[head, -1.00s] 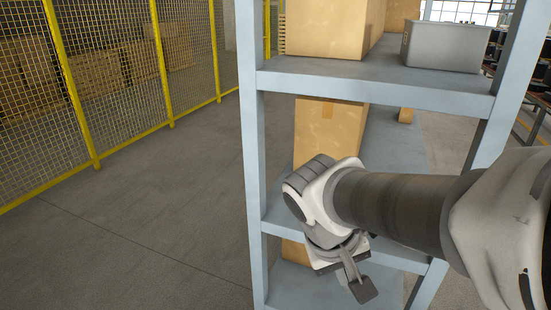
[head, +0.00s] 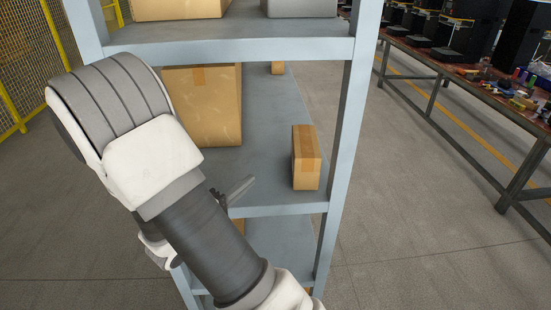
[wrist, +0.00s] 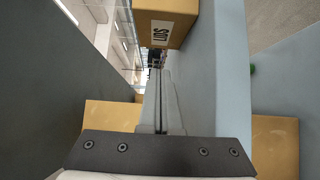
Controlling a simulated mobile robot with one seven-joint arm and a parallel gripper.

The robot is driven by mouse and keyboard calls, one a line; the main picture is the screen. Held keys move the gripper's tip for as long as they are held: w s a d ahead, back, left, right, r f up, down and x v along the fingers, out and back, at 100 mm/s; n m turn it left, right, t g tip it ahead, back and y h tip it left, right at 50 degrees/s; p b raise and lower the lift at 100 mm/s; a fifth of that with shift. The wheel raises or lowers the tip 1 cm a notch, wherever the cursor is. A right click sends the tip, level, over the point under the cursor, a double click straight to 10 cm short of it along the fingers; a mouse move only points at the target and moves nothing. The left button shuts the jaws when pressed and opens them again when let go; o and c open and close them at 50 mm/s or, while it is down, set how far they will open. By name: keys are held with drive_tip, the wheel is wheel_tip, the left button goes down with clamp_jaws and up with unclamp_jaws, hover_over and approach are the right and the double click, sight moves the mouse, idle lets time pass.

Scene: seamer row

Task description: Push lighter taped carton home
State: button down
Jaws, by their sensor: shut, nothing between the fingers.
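A small brown carton (head: 306,157) with a tape strip stands upright near the front right of the middle shelf in the head view. A larger, lighter tan carton (head: 218,110), also taped, stands left of it, partly hidden by my arm. My gripper (head: 246,184) is at the shelf's front, left of the small carton and apart from it. In the wrist view my gripper (wrist: 164,72) is shut and empty. A carton with an upside-down LIDS label (wrist: 165,22) shows beyond the fingertips; I cannot tell which carton it is.
The blue-grey middle shelf (head: 262,125) has clear space between the two cartons. A rack post (head: 350,120) rises right of the small carton. Another small carton (head: 278,68) sits farther back. Above are a carton (head: 175,8) and a grey bin (head: 300,8). A cluttered workbench (head: 470,75) stands right.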

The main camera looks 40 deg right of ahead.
drive_tip(key=shift+w+f, duration=0.15)
drive_tip(key=shift+w, duration=0.1)
drive_tip(key=shift+w+d, duration=0.1)
drive_tip(key=shift+d, duration=0.15)
drive_tip(key=p+x, duration=0.1)
drive_tip(key=x, duration=0.8)
drive_tip(key=shift+d, duration=0.4)
drive_tip(key=shift+s+d+p, duration=0.25)
drive_tip(key=shift+s+d, duration=0.05)
drive_tip(key=shift+d, duration=0.2)
drive_tip(key=shift+s+d+p, duration=0.2)
drive_tip(key=shift+s+d, duration=0.05)
drive_tip(key=shift+d, duration=0.3)
drive_tip(key=shift+s+d, duration=0.25)
drive_tip(key=shift+d, duration=0.2)
drive_tip(key=shift+d, duration=0.1)
